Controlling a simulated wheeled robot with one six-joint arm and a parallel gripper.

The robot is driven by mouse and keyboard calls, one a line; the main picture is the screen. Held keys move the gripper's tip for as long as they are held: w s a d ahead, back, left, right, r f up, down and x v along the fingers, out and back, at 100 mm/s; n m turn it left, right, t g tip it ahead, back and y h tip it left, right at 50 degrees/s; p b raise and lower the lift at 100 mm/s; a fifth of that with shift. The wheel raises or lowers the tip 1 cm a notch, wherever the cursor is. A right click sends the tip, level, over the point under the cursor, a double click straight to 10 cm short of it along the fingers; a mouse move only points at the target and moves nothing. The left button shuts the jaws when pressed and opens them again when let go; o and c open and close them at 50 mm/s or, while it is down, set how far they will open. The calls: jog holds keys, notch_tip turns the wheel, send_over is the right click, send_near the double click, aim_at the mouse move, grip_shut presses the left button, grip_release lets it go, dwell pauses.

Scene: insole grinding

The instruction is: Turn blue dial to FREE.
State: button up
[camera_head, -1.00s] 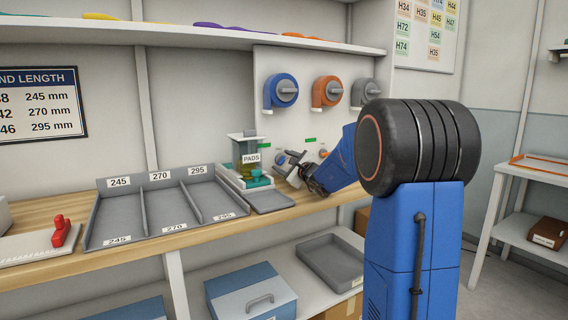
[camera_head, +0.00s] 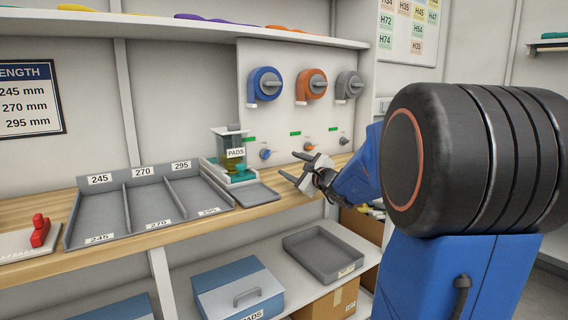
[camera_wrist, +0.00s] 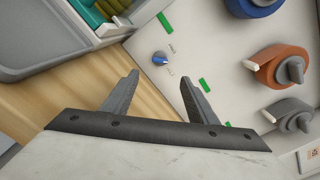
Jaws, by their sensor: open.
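The small blue dial (camera_head: 265,154) is on the lower part of the upright white panel, below the large blue round unit, in the head view. In the wrist view the dial (camera_wrist: 160,58) shows a blue pointer on a pale round base, with small marks beside it too small to read. My gripper (camera_head: 297,167) is in front of the panel, right of the dial, with its fingers apart and nothing between them. In the wrist view my open gripper (camera_wrist: 159,78) has the dial beyond the gap between its fingertips, not touching it.
Large blue (camera_head: 258,84), orange (camera_head: 312,84) and grey (camera_head: 349,86) units stick out above. Small orange (camera_head: 309,147) and grey (camera_head: 344,141) dials sit to the right. The PADS dispenser (camera_head: 232,140) and a sorting tray (camera_head: 104,205) stand left on the bench.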

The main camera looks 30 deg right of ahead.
jog(key=shift+s, duration=1)
jog(key=c, duration=0.4)
jog(key=shift+w+d+r+n, duration=0.15)
jog(key=shift+r+n, duration=0.1)
jog(key=shift+n, duration=0.25)
jog(key=shift+c, duration=1.1)
notch_tip(320, 180, up, 3)
jog(key=w+d+n+y, duration=0.1)
jog(key=d+n+y, duration=0.1)
jog(key=n, duration=0.6)
jog(key=n+g+y, duration=0.2)
jog(key=n+g, duration=0.2)
jog(key=n, duration=0.8)
send_near(266, 154)
jog(key=x, duration=0.7)
jog(key=shift+w+d+f, duration=0.1)
jog(key=shift+w+d, duration=0.05)
jog(key=shift+d, duration=0.25)
